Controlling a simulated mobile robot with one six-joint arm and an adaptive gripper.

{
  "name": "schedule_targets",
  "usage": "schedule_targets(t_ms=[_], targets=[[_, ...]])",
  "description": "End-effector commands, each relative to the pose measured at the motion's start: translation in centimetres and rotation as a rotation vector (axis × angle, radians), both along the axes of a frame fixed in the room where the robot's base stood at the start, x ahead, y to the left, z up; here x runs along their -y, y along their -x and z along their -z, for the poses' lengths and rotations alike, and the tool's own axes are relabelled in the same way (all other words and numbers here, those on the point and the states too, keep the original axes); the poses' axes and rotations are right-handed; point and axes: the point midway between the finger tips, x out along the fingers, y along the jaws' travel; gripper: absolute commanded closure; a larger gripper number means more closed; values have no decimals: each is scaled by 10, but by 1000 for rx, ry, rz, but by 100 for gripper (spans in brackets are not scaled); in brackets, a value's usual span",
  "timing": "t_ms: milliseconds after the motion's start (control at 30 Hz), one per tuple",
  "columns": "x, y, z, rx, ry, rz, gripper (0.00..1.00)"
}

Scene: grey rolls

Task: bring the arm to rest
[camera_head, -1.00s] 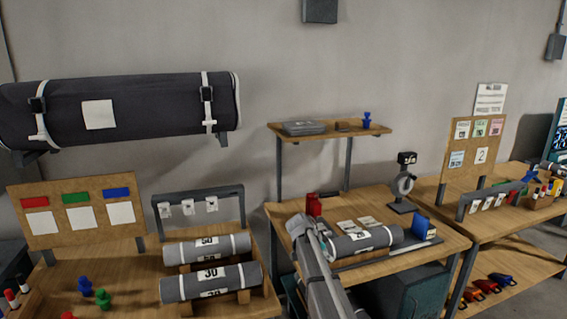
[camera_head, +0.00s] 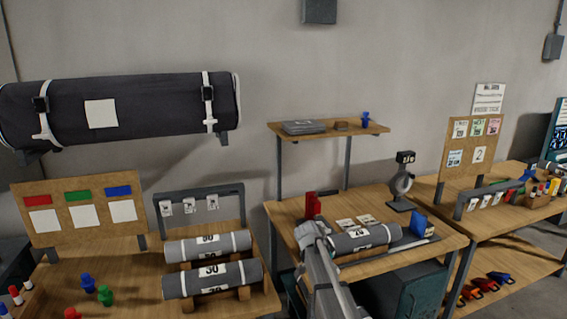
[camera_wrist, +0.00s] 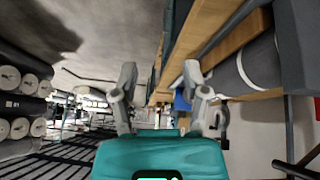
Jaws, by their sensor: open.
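My gripper (camera_wrist: 160,84) shows in the wrist view with its two grey fingers spread wide apart. Nothing sits between the fingertips. In the head view my grey arm (camera_head: 326,275) rises from the bottom edge in front of the middle table (camera_head: 290,212). Its upper end overlaps the left end of a grey roll marked 20 (camera_head: 368,238). I cannot tell from this view whether they touch. The gripper's fingers are not distinguishable in the head view.
Two grey rolls (camera_head: 212,279) lie on wooden cradles on the left table. A big dark roll (camera_head: 150,108) hangs on the wall. A shelf (camera_head: 335,130) stands behind the middle table. Wooden edges and a grey roll (camera_wrist: 243,70) are close at the wrist view's right.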

Motion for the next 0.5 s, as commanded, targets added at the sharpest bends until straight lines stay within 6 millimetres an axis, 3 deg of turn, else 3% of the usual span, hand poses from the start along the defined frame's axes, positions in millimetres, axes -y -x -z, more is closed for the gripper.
schedule_targets(t_ms=[167, 500], targets=[[7, 43, 5, -88, -47, -110, 41], [13, 159, 17, -303, -206, -492, 41]])
